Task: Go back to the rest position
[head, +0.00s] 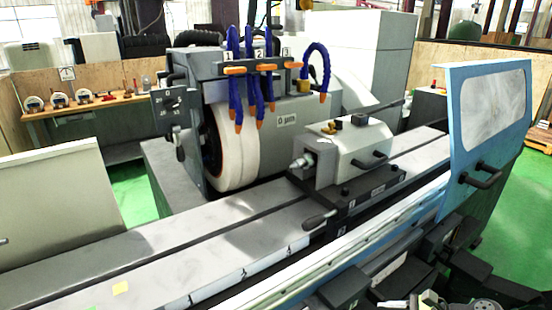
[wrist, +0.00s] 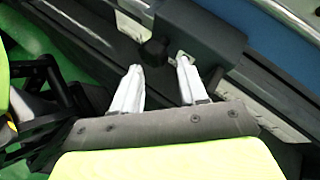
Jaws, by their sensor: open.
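My gripper (wrist: 158,64) shows in the wrist view with its two pale fingers apart and nothing between them. Beyond the fingertips are dark and grey machine surfaces, with a blue panel at the upper right. I cannot tell how far the fingertips are from these surfaces. In the head view, dark parts of my arm fill the lower right corner, in front of the grinder's near side. The gripper's fingers cannot be made out clearly there.
The grinding wheel (head: 238,150) stands behind the long grey table (head: 150,254). The tailstock (head: 345,150) sits on the table. A blue door with a window (head: 488,105) stands at the right. A wooden bench (head: 95,108) with gauges is at the back left. Green floor shows at the far right.

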